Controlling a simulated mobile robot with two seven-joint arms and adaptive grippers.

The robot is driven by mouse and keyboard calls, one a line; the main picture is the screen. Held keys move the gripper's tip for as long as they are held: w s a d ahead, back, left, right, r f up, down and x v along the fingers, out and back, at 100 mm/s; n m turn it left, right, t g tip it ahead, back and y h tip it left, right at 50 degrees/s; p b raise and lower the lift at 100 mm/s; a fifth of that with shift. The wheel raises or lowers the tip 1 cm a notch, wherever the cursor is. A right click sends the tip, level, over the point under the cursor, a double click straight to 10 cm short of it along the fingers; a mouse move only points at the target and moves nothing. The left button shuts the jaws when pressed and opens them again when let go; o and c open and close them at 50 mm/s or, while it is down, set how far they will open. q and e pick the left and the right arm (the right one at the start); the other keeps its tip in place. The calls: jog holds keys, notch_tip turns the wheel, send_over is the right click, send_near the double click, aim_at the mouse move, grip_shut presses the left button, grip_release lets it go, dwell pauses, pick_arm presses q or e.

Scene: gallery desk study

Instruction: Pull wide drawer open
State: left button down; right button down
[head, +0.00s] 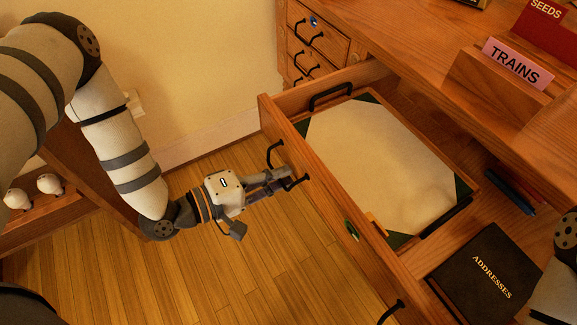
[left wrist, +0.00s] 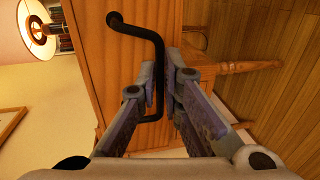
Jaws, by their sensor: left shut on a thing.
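The wide drawer (head: 330,215) is wooden and stands well out from the desk, so its inside shows in the head view. Its front carries a black bar handle (head: 272,152) near the left end and another black handle (head: 391,311) lower right. My left gripper (head: 284,178) is shut on the left handle, in front of the drawer face. In the left wrist view the handle (left wrist: 138,30) runs between the fingers (left wrist: 164,88), which hide part of it. My right gripper is out of view; only a bit of my right arm shows at the right edge.
The drawer holds a pale pad with dark green corners (head: 375,165), a black ADDRESSES book (head: 485,275) and pens (head: 510,190). Small drawers (head: 318,35) stand behind. TRAINS (head: 515,65) and SEEDS (head: 548,15) labels are on the desktop. Wood floor (head: 225,280) is clear before the drawer.

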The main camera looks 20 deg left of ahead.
pick_arm(q)
jog(key=shift+a, duration=0.1)
jog(key=c, duration=1.7)
grip_release()
jog(key=v, duration=1.2)
